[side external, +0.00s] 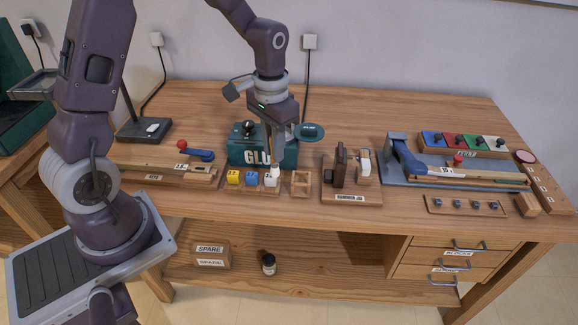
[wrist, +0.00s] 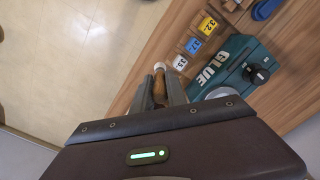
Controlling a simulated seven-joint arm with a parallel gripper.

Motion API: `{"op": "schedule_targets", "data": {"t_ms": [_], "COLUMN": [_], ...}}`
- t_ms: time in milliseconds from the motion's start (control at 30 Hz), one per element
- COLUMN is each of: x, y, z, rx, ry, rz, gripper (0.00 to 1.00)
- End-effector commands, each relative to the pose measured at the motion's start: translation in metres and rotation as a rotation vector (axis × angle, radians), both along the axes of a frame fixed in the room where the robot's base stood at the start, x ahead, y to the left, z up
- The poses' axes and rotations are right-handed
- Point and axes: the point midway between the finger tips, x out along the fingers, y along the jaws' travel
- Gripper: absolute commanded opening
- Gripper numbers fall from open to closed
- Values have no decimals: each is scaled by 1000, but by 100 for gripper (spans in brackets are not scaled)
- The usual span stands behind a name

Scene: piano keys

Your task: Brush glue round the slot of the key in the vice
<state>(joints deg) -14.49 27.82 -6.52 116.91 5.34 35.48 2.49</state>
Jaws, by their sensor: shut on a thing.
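My gripper (side external: 277,148) is over the middle of the bench, in front of the teal glue box (side external: 248,153). In the wrist view, my gripper (wrist: 161,88) is shut on a brown, handle-like thing (wrist: 160,86), seemingly the brush, with a pale tip (wrist: 180,62). The tip (side external: 275,173) shows near the white block in the side view; I cannot tell whether they touch. A pale key (side external: 440,170) lies in a blue-clamped fixture (side external: 403,155) at right. Another key (side external: 150,163) is in a blue-levered holder at left. I cannot tell which fixture is the vice. No slot is discernible.
Yellow (side external: 233,177), blue (side external: 252,178) and white (side external: 272,180) numbered blocks stand in a row before the glue box. A small wooden frame (side external: 301,183) and a hammer jig (side external: 352,195) stand to their right. Coloured felt boxes (side external: 465,143) are at the back right.

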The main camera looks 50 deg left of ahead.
Motion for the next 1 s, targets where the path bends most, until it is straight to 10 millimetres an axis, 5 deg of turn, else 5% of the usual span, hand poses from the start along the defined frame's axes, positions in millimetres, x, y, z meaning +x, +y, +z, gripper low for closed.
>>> {"op": "schedule_targets", "data": {"t_ms": [167, 400, 500, 667, 1000], "x": [-17, -78, -103, -122, -123], "y": [65, 166, 191, 207, 207], "z": [6, 18, 21, 23, -3], "rx": [5, 3, 1, -1, -2], "ry": [3, 3, 1, 0, 2], "rz": [177, 507, 609, 680, 684], "gripper": [0, 0, 0, 0, 0]}}
